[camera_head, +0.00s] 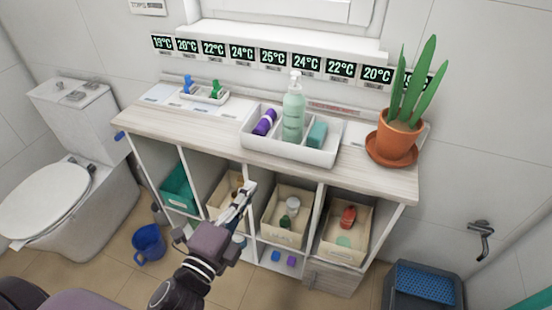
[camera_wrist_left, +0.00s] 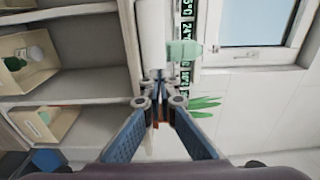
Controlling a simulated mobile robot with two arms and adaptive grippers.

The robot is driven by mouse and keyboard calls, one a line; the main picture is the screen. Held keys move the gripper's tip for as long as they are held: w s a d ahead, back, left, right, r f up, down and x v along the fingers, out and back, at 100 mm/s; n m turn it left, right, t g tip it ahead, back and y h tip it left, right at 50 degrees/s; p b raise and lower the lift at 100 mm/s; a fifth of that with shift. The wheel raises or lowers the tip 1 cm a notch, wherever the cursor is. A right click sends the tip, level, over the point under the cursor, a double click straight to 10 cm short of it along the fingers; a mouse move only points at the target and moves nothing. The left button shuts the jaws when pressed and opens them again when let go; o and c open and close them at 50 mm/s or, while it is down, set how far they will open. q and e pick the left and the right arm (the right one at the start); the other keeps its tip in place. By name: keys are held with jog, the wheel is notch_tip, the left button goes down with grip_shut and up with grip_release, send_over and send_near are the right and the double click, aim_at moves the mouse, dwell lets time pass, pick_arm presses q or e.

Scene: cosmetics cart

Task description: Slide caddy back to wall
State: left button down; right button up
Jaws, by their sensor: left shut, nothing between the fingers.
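The caddy (camera_head: 284,155) is a white open tray on the wooden cabinet top, right of the middle, near its front edge. It holds a green pump bottle (camera_head: 293,115), a purple bottle lying tilted (camera_head: 264,122) and a teal block (camera_head: 317,134). My left gripper (camera_head: 250,188) is shut and empty in front of the cabinet, just below the caddy's front and apart from it. In the left wrist view the closed fingertips (camera_wrist_left: 160,76) point toward the pale caddy (camera_wrist_left: 151,40) and the green bottle (camera_wrist_left: 185,50). My right gripper is not in view.
A potted plant (camera_head: 397,135) stands right of the caddy. A small tray (camera_head: 204,96) with blue and green items stands at the back left. Temperature displays (camera_head: 273,57) line the wall behind. Bins, including a cream one (camera_head: 283,235), fill the shelves below.

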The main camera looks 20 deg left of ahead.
pick_arm(q)
jog(key=w, duration=0.1)
jog(key=p, duration=0.3)
send_near(285, 134)
jog(key=shift+w+r, duration=0.1)
jog(key=shift+w, duration=0.6)
jog(key=shift+w+d, duration=0.1)
jog(key=shift+w, duration=0.15)
jog(key=w, duration=0.6)
jog(key=w+d, duration=0.1)
jog(key=w, duration=0.3)
jog(key=shift+b, duration=0.3)
